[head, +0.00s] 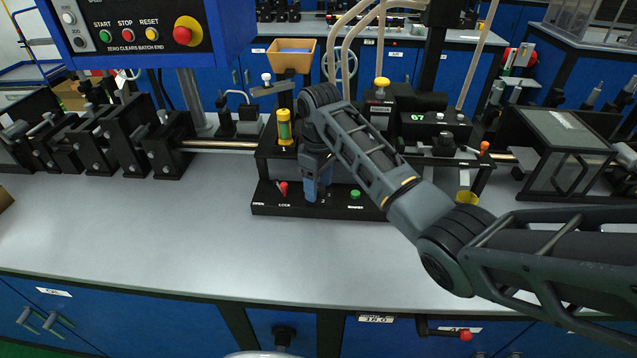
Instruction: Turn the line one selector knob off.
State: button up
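My gripper (314,194) reaches down over the black control plate (270,210) at the front of the machine on the bench. Its blue fingers are at the plate, between a red-tipped lever and a green button. I cannot make out the line one selector knob; my gripper and arm cover the middle of the plate, where small white marks, one like a "2", show beside the fingers. Whether the fingers are open, or shut on something, cannot be seen.
The red-tipped lever (283,188) stands just left of my gripper, and the green button (355,194) just right. A yellow-capped cylinder (284,127) rises behind. A control box (150,30) overhangs upper left. The grey bench top (150,230) in front is clear.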

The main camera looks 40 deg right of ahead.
aim_at(319, 187)
notch_tip(319, 187, up, 6)
jog(key=shift+w+d+r, duration=0.1)
jog(key=shift+d+r, duration=0.05)
jog(key=shift+r, duration=0.75)
dwell(0.4)
